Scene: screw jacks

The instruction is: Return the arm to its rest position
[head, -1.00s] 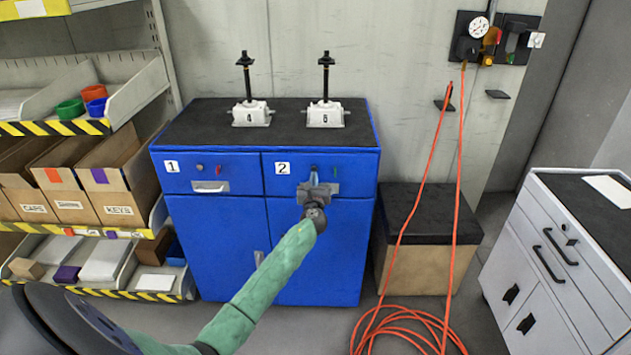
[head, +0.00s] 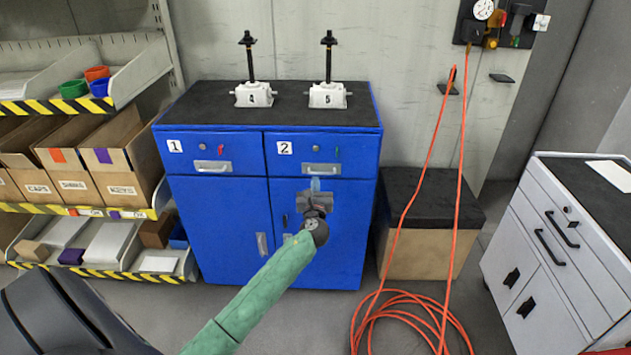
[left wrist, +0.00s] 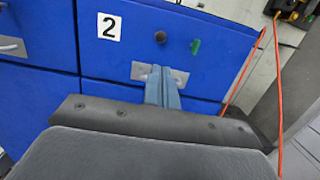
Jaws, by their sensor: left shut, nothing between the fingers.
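My left arm (head: 265,290) in its green sleeve reaches in from the lower left of the head view. My left gripper (head: 316,184) is shut and empty, in front of the blue cabinet (head: 220,220), just below the handle of drawer 2 (head: 321,169). In the left wrist view its shut fingers (left wrist: 164,82) point at the cabinet front and overlap the handle plate of drawer 2 (left wrist: 140,71). I cannot tell whether they touch it. Drawers 1 and 2 look closed. My right gripper is not in view.
Two screw jacks, 4 (head: 254,94) and 5 (head: 328,95), stand on the cabinet top. Shelving with bins (head: 120,180) is at left. A black-topped box (head: 415,250), an orange hose (head: 405,300) coiled on the floor and a grey drawer unit (head: 545,260) are at right.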

